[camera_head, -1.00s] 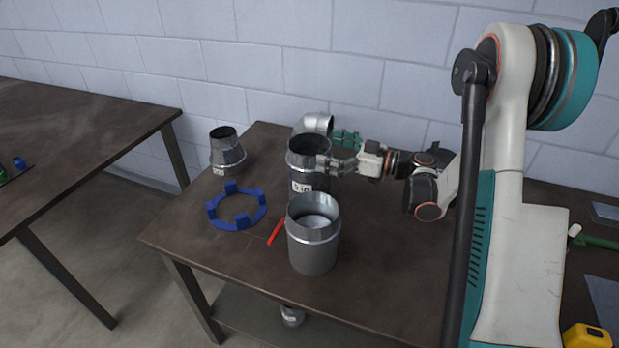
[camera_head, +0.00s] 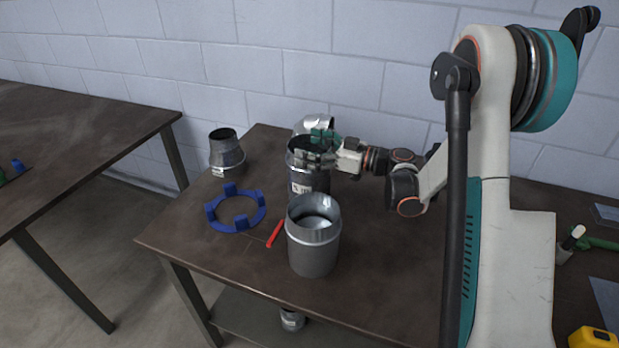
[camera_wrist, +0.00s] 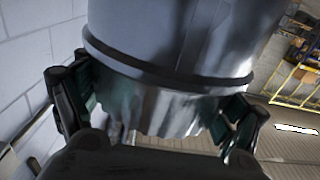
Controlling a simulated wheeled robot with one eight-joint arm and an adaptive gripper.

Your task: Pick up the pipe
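A metal pipe (camera_head: 309,183) with a white label stands upright on the table, behind a second grey metal pipe (camera_head: 313,250) that also stands upright. My gripper (camera_head: 318,148) is at the upper part of the labelled pipe, reaching in from the right. Its fingers are spread, one on each side of the pipe's top. In the wrist view, the metal pipe (camera_wrist: 170,50) fills the space between the fingers of my gripper (camera_wrist: 160,105). The fingers lie close to its sides; firm contact cannot be made out.
A metal elbow (camera_head: 317,125) is right behind the labelled pipe. A metal reducer (camera_head: 227,155), a blue ring with upright tabs (camera_head: 236,211) and a red marker (camera_head: 275,234) lie to the left. A yellow tool (camera_head: 594,338) is at lower right. The table's front left is clear.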

